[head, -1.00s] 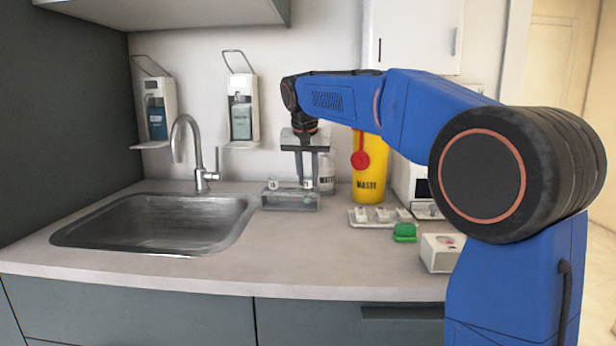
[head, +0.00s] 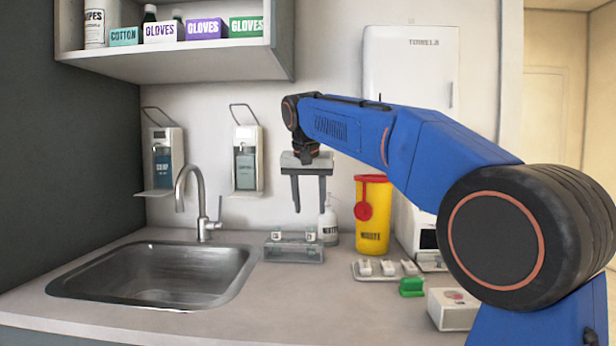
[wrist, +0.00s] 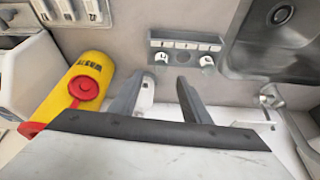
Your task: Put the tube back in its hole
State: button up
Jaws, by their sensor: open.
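A clear rack (head: 293,255) stands on the counter just right of the sink. Two white-capped tubes (head: 276,236) (head: 310,236) show at its top, one near each end. In the wrist view the rack (wrist: 186,35) has a row of labelled places, with the caps (wrist: 162,57) (wrist: 206,61) along one side. How deep the tubes sit is too small to tell. My gripper (head: 309,207) is open and empty above the rack, fingers pointing down and clear of the tubes. Its fingers (wrist: 160,85) are apart in the wrist view too.
A pump bottle (head: 328,225) and yellow waste bin (head: 373,220) stand right of the rack. A tray of white items (head: 385,270), a green object (head: 411,287) and a white box (head: 453,309) lie nearer. The sink (head: 150,275) and its tap (head: 203,205) are left.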

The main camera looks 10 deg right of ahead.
jog(key=v, duration=0.9)
jog(key=shift+s, duration=0.2)
